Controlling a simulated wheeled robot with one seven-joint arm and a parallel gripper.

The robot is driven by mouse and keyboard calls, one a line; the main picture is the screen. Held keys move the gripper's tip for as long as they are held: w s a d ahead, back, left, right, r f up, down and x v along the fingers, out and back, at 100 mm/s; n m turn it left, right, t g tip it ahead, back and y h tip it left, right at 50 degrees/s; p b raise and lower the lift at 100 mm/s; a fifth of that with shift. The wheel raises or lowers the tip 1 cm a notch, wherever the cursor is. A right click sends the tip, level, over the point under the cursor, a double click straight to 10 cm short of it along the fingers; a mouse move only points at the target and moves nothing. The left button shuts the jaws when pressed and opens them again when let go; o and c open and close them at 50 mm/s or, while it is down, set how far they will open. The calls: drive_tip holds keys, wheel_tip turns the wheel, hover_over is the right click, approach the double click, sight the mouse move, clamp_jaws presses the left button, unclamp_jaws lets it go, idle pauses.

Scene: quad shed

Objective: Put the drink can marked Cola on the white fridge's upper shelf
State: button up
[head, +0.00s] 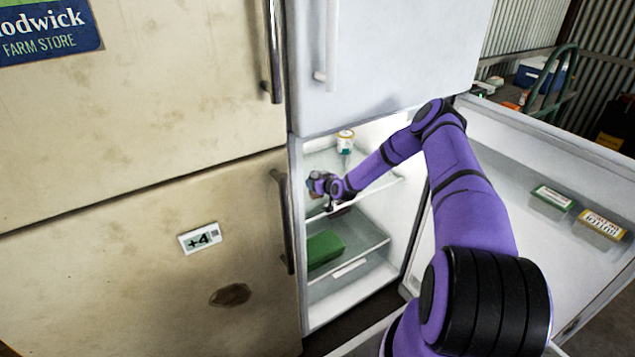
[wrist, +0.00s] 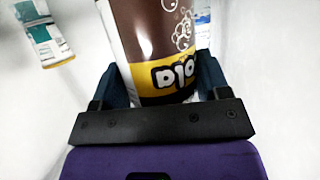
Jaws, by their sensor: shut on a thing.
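The Cola can (wrist: 158,45), brown with a yellow band and white lettering that reads upside down, fills the middle of the wrist view. My gripper (wrist: 155,88) is shut on it, with one dark finger on each side. In the head view my gripper (head: 316,186) reaches inside the open white fridge (head: 379,52), close to the upper shelf (head: 380,183). The can is small and mostly hidden there. I cannot tell whether its base touches the shelf.
A white and teal container (head: 345,141) stands on the upper shelf; it also shows in the wrist view (wrist: 45,35). A green box (head: 325,248) lies lower down. The open door (head: 520,165) at right holds two small boxes. A closed cream fridge (head: 130,110) stands left.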

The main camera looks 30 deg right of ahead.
drive_tip(key=shift+f, duration=0.1)
drive_tip(key=o, duration=1.1)
drive_tip(key=shift+o, duration=0.2)
drive_tip(key=shift+r, duration=0.2)
drive_tip(key=v, duration=1.2)
